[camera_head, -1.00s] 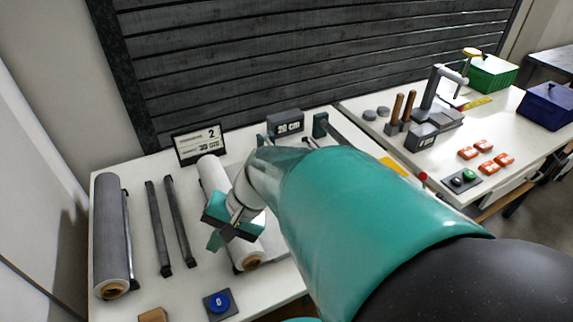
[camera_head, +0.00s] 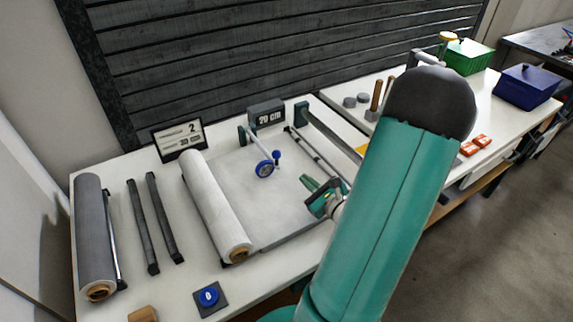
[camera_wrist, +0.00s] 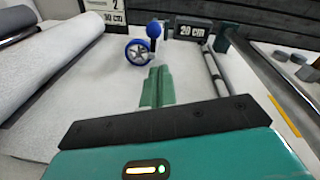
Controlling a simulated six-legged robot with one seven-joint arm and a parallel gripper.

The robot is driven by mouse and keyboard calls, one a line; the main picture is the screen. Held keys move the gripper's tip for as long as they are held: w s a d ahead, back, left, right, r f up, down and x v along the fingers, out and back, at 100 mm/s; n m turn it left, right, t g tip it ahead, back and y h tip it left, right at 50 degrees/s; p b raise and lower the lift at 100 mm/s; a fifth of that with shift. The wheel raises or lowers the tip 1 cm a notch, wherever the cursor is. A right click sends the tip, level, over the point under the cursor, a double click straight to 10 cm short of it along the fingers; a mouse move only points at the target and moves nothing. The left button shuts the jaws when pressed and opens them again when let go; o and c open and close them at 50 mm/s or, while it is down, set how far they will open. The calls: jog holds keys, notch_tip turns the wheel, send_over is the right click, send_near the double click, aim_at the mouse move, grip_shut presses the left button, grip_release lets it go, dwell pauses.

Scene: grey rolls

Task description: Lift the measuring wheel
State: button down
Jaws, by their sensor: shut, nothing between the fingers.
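The measuring wheel (camera_head: 265,168) is a small blue-rimmed wheel with a blue knob, on a pale arm above the grey sheet on the table. It also shows in the wrist view (camera_wrist: 139,52), just beyond my fingertips and a little to the left. My gripper (camera_head: 312,188) is to the right and nearer than the wheel, apart from it. In the wrist view the green fingers (camera_wrist: 157,78) are together, with nothing between them.
A white roll (camera_head: 213,205) lies left of the sheet, with dark bars and a grey roll (camera_head: 95,235) further left. A "20 cm" display (camera_head: 266,114) stands behind the wheel. A blue button (camera_head: 208,297) sits at the front. A dark rail (camera_head: 322,132) runs on the right.

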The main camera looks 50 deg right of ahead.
jog(key=x, duration=1)
jog(key=shift+r, duration=0.1)
dwell(0.4)
